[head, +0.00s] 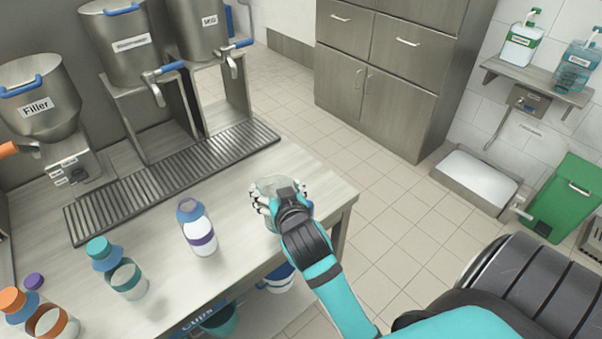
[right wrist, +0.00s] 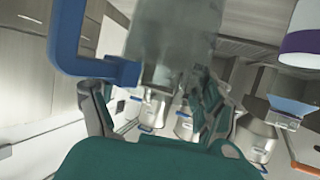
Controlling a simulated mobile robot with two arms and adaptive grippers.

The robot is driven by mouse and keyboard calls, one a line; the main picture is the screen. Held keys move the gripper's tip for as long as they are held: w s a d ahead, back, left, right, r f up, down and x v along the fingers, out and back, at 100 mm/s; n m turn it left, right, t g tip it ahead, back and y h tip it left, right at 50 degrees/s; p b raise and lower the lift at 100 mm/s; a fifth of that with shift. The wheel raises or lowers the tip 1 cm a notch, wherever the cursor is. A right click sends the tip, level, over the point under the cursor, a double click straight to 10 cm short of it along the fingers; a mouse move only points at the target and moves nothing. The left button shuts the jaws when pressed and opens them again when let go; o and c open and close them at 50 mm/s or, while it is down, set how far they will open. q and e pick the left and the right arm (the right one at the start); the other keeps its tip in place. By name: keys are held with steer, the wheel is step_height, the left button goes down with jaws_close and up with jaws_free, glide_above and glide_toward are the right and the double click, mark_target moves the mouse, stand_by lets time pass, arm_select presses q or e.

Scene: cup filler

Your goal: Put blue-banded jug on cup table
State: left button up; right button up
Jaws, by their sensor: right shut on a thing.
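My right gripper (head: 280,203) is closed around a clear, see-through vessel that looks like the blue-banded jug (head: 277,185), at the right end of the steel table (head: 245,195). My gripper hides most of it, with some blue showing beside the fingers. In the right wrist view the jug's greyish clear body (right wrist: 172,45) stands between the fingers, with a thick blue handle (right wrist: 85,50) at left. I cannot tell whether it touches the table top. My left gripper is not in view.
A purple-banded bottle (head: 200,235), a teal-banded bottle (head: 122,272) and an orange-capped one (head: 45,318) stand left on the table. A drip grate (head: 165,180) runs below several dispensers. A blue-banded white container (head: 280,281) sits lower.

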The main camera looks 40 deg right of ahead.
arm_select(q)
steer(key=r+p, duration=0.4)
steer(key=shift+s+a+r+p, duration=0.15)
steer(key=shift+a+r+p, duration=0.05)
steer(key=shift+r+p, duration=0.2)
arm_select(e)
steer(key=w+d+f, duration=0.4)
steer(key=w+d, duration=0.6)
steer(key=d, duration=0.1)
steer(key=shift+w+f, duration=0.4)
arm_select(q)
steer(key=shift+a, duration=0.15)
arm_select(e)
steer(key=shift+a+f, duration=0.1)
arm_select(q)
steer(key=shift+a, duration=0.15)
arm_select(e)
steer(key=o, duration=1.6)
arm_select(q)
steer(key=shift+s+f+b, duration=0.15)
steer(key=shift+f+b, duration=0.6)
arm_select(e)
steer(key=v, duration=1.2)
